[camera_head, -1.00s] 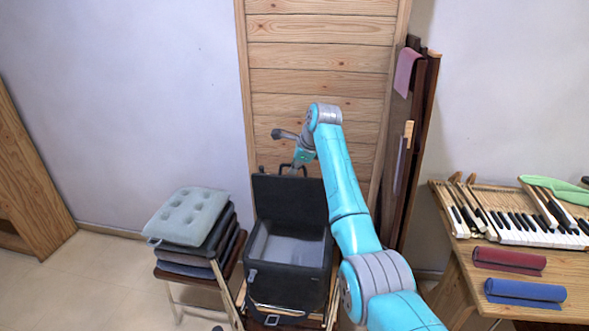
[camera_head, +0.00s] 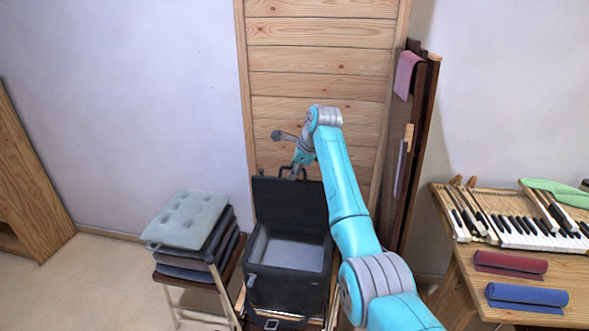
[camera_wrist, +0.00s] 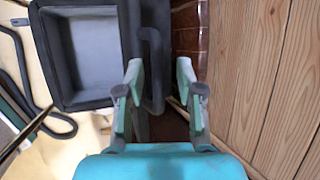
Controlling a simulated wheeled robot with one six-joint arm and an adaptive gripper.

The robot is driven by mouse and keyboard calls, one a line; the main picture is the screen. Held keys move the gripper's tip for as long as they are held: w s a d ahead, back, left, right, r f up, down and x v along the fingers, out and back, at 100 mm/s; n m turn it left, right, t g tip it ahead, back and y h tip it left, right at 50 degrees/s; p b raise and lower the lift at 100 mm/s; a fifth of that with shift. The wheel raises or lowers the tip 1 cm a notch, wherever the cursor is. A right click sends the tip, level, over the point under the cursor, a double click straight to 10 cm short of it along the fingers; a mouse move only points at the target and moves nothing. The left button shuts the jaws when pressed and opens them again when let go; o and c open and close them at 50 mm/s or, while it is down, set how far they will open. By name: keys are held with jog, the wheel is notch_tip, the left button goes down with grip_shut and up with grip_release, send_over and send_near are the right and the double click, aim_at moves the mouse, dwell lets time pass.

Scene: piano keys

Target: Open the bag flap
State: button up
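The black bag (camera_head: 288,292) stands on a chair with its top open, and its grey inside shows in both views, also in the wrist view (camera_wrist: 82,103). Its flap (camera_head: 290,202) stands up at the back, leaning toward the wooden panel. A dark loop handle (camera_wrist: 152,60) sticks out from the flap's edge. My gripper (camera_wrist: 160,68) is open at the flap's top edge. The handle shows between its fingers in the wrist view; I cannot tell if they touch it. In the head view the fingertips are small beside the handle.
A stack of cushions (camera_head: 188,220) stands on a chair left of the bag. A table (camera_head: 470,285) at the right carries piano keys (camera_head: 530,222) and red (camera_head: 510,263) and blue (camera_head: 526,296) rolls. A wooden panel (camera_head: 320,80) stands close behind.

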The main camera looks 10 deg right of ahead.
jog(key=v, duration=1.2)
